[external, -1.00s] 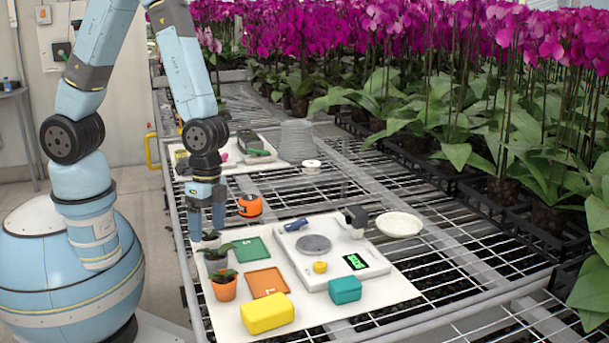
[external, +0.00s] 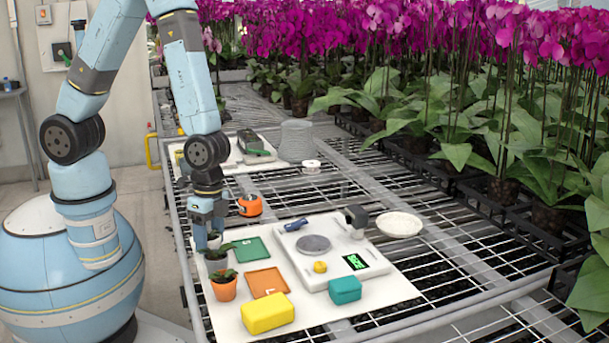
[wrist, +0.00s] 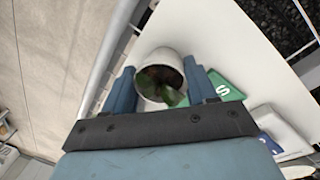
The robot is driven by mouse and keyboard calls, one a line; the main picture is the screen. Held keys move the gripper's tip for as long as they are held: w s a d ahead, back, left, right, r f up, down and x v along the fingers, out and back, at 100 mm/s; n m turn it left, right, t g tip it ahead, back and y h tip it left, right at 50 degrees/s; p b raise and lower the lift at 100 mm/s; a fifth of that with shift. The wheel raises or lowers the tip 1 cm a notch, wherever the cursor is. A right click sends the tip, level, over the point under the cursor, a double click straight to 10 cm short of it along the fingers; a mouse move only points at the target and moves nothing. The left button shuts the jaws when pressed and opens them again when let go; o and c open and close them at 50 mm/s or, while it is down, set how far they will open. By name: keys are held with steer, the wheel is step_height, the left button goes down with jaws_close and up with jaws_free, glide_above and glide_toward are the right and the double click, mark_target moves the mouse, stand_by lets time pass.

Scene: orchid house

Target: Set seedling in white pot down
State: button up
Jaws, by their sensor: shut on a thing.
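The white pot (wrist: 165,58) with its green seedling (wrist: 165,90) sits between the two fingers of my gripper (wrist: 166,88) in the wrist view. My gripper (external: 207,234) is shut on it. In the external view, the white pot (external: 214,241) shows only partly between the fingers, low over the back left of the white board (external: 235,320). I cannot tell whether its base touches the board.
A terracotta pot (external: 224,291) stands nearer the front. A green tray (external: 251,249) and an orange tray (external: 267,282) lie to the right, beside the scale (external: 335,265). A yellow block (external: 267,314), teal block (external: 345,290) and orange tape measure (external: 250,205) are nearby.

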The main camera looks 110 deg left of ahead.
steer(key=c, duration=0.5)
steer(key=shift+o, duration=0.2)
steer(key=shift+r, duration=0.15)
